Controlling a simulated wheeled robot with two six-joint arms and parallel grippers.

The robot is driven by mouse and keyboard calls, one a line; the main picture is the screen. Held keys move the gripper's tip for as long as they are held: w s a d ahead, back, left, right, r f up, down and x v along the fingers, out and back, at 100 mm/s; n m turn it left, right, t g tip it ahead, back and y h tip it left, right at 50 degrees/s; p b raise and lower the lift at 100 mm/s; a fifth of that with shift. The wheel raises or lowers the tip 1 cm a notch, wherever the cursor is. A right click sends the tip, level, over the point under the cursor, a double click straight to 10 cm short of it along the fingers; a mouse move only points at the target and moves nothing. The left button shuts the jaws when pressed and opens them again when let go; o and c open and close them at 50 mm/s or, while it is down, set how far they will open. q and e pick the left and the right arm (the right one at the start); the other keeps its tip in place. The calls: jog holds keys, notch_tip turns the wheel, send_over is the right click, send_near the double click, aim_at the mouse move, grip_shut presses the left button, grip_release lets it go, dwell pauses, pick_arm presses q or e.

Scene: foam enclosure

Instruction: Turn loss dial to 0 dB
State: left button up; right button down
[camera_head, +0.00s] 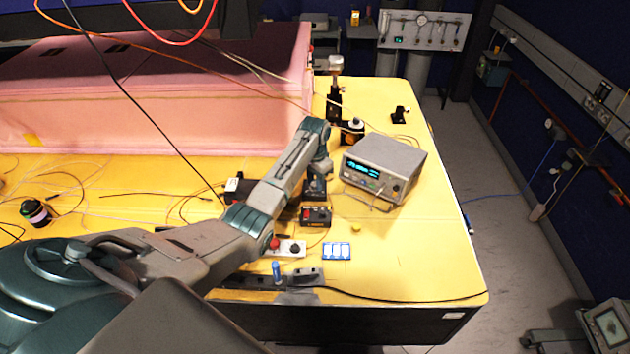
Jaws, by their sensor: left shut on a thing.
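My left arm reaches in from the lower left, and its wrist bends down over the yellow table. My left gripper (317,178) points down at a small dark box (316,195) left of the grey instrument. Its jaws are shut on what appears to be the loss dial on that box. The dial is hidden by the gripper, and its scale and setting cannot be read. My right gripper is not in view.
A grey instrument (395,160) with a lit cyan display stands right of the gripper. A small black box (316,216) with red and orange parts sits in front. A blue-white item (337,251) lies nearer. The pink foam enclosure (200,110) is behind left. The table's right side is mostly clear.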

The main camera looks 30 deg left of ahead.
pick_arm(q)
jog(key=n, duration=0.3)
jog(key=shift+r, duration=0.1)
jog(key=n, duration=0.4)
jog(key=shift+a, duration=0.1)
jog(key=n, duration=0.3)
jog(key=shift+n, duration=2.4)
jog(key=shift+w, duration=0.1)
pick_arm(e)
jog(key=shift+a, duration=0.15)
pick_arm(q)
jog(key=o, duration=1)
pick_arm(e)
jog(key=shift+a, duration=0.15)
pick_arm(q)
jog(key=shift+r, duration=0.1)
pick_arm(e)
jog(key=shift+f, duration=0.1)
